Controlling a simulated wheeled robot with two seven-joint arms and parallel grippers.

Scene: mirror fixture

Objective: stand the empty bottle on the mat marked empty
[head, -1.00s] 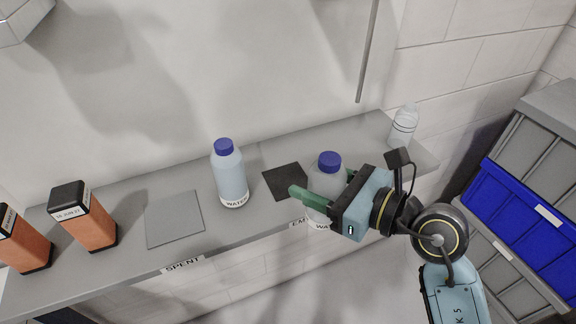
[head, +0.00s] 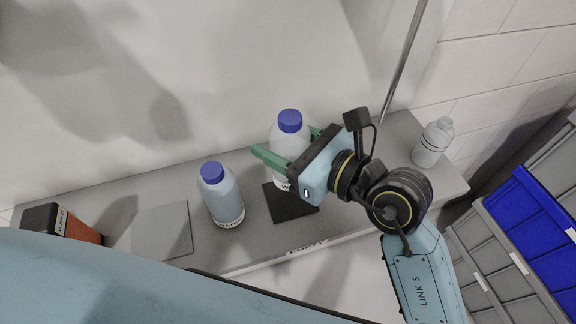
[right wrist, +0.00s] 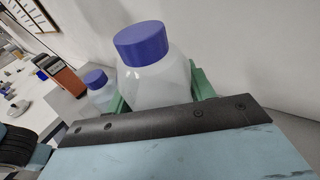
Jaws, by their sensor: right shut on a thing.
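My right gripper (head: 287,143) is shut on a clear, whitish bottle (head: 284,135) with a blue cap. I see no coloured liquid in it. The bottle is upright, its lower end over the far part of the dark mat (head: 292,211); I cannot tell whether it touches. The right wrist view shows the held bottle (right wrist: 160,82) between the green fingers. The shelf-edge label (head: 307,247) in front of the mat is hard to read. A second blue-capped bottle (head: 224,200), filled bluish, stands left of the mat. My left gripper is not in view.
A grey mat (head: 162,230) lies further left on the shelf, near an orange and black box (head: 70,224). A clear ribbed bottle (head: 432,143) stands at the shelf's right end. Blue and grey bins (head: 520,215) are at right. My own blue arm covers the lower left.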

